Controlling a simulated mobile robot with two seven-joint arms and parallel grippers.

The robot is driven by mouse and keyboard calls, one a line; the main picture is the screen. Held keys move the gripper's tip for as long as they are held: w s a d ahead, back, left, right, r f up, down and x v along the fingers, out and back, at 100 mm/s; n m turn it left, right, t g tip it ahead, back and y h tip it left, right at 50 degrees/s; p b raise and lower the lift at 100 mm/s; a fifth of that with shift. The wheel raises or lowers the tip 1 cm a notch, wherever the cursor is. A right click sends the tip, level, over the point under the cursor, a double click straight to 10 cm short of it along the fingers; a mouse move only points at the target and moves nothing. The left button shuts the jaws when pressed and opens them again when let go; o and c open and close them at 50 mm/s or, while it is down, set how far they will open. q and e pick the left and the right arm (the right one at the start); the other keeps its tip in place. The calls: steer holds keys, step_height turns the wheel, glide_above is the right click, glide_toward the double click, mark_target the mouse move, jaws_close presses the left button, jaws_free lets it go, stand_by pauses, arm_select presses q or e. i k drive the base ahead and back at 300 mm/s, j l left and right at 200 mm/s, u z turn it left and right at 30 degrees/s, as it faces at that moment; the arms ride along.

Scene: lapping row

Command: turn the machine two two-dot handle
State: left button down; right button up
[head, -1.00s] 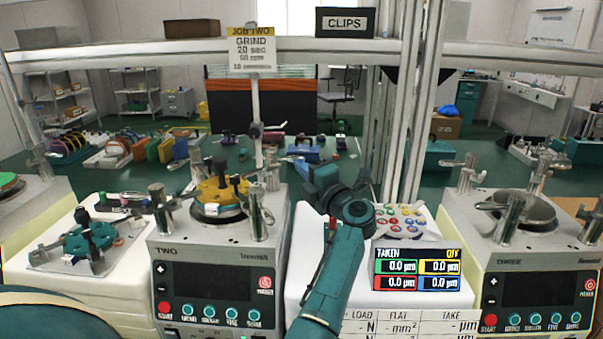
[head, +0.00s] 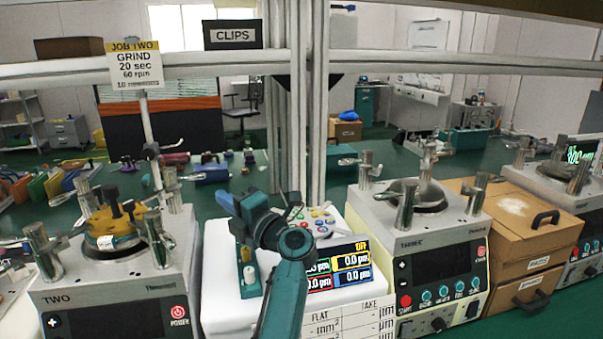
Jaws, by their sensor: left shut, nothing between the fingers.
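Machine two (head: 110,291), a grey unit marked TWO, stands at the lower left. A yellow piece with dark upright knobs (head: 112,218) sits on its round top between metal posts. The two-dot marking is too small to make out, so I cannot tell which knob is the two-dot handle. My left gripper (head: 249,284) points down over the white stand, right of machine two and apart from it. It is shut and empty, with its wrist bent above. My right gripper is out of view.
A button pad (head: 318,222) and a readout screen (head: 345,268) are on the white stand (head: 222,290). Machine three (head: 436,262) and wooden drawers (head: 520,225) are on the right. Metal uprights (head: 308,120) rise behind my arm. A JOB TWO sign (head: 136,66) stands behind machine two.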

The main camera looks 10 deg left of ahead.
mark_target(155, 229)
steer(key=k+l, duration=0.65)
steer(key=k, duration=0.25)
